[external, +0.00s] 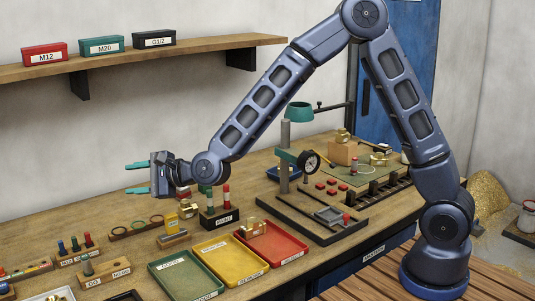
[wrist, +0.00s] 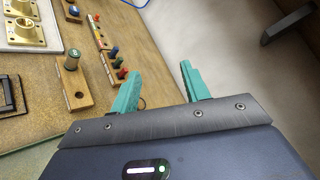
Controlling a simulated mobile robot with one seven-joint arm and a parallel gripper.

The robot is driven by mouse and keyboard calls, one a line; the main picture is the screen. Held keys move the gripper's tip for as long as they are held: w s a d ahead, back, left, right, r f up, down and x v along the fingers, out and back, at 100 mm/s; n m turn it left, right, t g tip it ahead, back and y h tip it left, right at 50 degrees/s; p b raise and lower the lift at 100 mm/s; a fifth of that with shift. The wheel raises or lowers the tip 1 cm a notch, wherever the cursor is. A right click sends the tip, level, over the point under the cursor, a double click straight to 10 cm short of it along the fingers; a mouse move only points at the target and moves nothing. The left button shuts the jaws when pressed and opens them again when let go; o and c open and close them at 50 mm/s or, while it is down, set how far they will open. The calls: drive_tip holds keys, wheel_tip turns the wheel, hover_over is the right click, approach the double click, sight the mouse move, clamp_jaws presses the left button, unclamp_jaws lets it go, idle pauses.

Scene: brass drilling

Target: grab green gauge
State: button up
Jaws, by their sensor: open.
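My gripper (external: 137,178) is open and empty, high over the back left of the bench. Its two teal fingers point left in the external view and stand apart in the wrist view (wrist: 160,78). A plug gauge with a green top (wrist: 72,60) stands in one end of a wooden block (wrist: 72,95), left of the fingers and well below them. Nothing is between the fingers.
Green (external: 160,277), yellow (external: 209,266) and red (external: 301,250) trays line the bench front. A dark stand (external: 222,216) with coloured gauges is near my wrist. A shelf (external: 140,70) with labelled boxes is on the wall above. Brass fittings (wrist: 25,32) sit at the wrist view's upper left.

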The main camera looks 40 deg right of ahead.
sight(89, 262)
drive_tip(key=s+a+f+m+t, duration=0.2)
drive_tip(key=s+a+f+m, duration=0.1)
drive_tip(key=a+f+m, duration=0.3)
drive_tip(key=s+a+f+m+t, duration=0.2)
drive_tip(key=s+a+f+m, duration=0.2)
drive_tip(key=a+m, duration=0.3)
drive_tip(key=shift+h, duration=0.4)
wheel_tip(89, 262, down, 8)
drive_tip(key=shift+a+r, duration=0.1)
drive_tip(key=shift+a, duration=0.05)
drive_tip(key=shift+w+a+f, duration=0.2)
drive_tip(key=shift+w, duration=0.15)
drive_tip(key=shift+w+a+f, duration=0.15)
drive_tip(key=shift+w, duration=0.2)
drive_tip(key=shift+x, duration=3)
clamp_jaws()
